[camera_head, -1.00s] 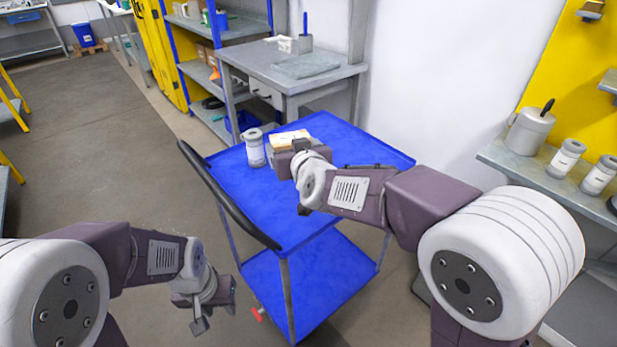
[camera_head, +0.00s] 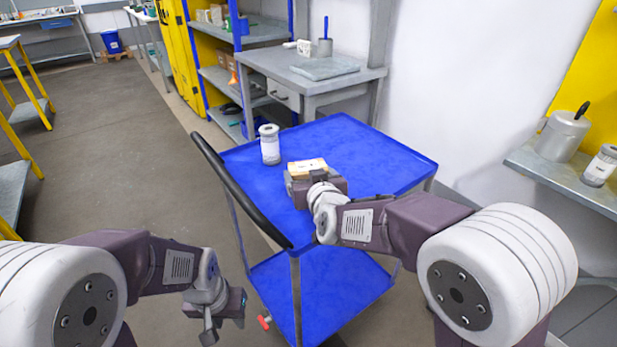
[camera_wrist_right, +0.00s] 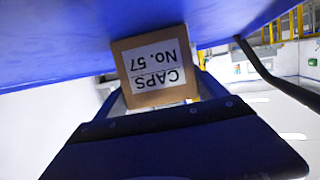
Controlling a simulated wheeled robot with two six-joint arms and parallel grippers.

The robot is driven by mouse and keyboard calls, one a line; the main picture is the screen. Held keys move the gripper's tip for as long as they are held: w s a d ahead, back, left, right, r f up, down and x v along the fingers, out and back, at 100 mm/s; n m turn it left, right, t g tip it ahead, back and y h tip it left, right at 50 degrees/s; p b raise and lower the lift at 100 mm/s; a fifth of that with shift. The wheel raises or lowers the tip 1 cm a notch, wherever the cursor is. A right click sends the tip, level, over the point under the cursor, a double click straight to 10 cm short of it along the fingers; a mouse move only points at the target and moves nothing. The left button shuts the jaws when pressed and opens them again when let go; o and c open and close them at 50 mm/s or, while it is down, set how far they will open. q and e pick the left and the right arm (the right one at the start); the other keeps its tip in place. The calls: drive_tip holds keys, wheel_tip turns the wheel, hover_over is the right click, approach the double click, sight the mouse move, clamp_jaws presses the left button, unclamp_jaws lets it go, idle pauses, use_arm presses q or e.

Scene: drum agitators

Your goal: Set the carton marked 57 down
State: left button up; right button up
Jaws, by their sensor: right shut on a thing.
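The carton marked 57 (camera_head: 307,165) is a small tan box over the blue cart top (camera_head: 375,150). In the right wrist view the carton (camera_wrist_right: 156,68) shows a white label reading "CAPS No. 57", upside down. My right gripper (camera_head: 303,178) is shut on it, with a finger along each side. The carton's lower edge is close to the blue surface; I cannot tell whether it touches. My left gripper (camera_head: 238,308) hangs low, left of the cart and away from the carton; its jaw opening is not clear.
A grey-white canister (camera_head: 269,145) stands on the cart, left of the carton. A black handle (camera_head: 235,190) runs along the cart's left edge. The cart's right and back areas are clear. A grey workbench (camera_head: 310,75) stands behind, and a shelf with canisters (camera_head: 570,175) at right.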

drive_tip(key=shift+f, duration=0.25)
drive_tip(key=o, duration=1.5)
drive_tip(key=shift+r, duration=0.15)
drive_tip(key=shift+r, duration=0.25)
drive_tip(key=p+v, duration=0.4)
drive_tip(key=v, duration=0.8)
drive_tip(key=shift+d+f, duration=0.1)
drive_tip(key=shift+f, duration=0.1)
